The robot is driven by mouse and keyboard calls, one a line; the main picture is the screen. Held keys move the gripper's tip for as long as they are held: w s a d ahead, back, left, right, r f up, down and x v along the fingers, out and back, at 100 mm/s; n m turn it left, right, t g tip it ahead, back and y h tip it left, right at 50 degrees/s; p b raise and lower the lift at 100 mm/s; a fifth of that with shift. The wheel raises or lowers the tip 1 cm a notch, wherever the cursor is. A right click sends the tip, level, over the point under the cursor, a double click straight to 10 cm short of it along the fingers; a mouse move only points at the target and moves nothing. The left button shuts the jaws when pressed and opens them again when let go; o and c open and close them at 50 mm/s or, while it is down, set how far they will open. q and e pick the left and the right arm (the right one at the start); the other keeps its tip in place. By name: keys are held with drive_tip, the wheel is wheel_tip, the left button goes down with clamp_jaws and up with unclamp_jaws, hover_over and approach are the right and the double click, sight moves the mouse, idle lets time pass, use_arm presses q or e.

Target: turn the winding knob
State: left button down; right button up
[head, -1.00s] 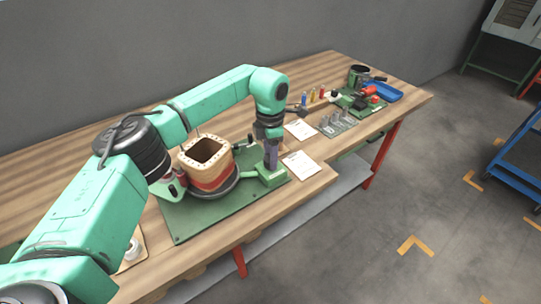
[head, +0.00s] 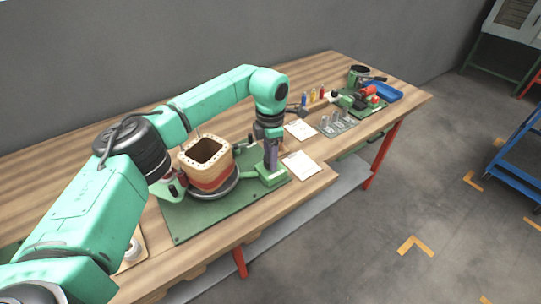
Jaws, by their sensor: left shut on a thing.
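The winding fixture stands on a green base plate (head: 205,222) on the wooden bench. It carries a tan, square-mouthed coil form (head: 207,162) with a reddish lower band on a dark round turntable (head: 217,194). A green block (head: 272,177) sits at the plate's right end. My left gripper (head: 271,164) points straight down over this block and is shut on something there. The fingers hide what they hold, probably the winding knob; its shape cannot be told. My right gripper does not show.
White paper sheets (head: 301,165) lie right of the gripper. Farther along the bench are a plate with metal pegs (head: 337,124), small colored bottles (head: 313,96), a green fixture with red parts (head: 366,98) and a blue tray (head: 388,92). The bench's front edge is close.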

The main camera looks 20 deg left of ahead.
use_arm(q)
drive_tip(key=shift+c, duration=1.6)
unclamp_jaws()
drive_tip(key=shift+r, duration=0.1)
wheel_tip(320, 180, up, 14)
drive_tip(key=b, duration=0.1)
drive_tip(key=shift+r, duration=0.2)
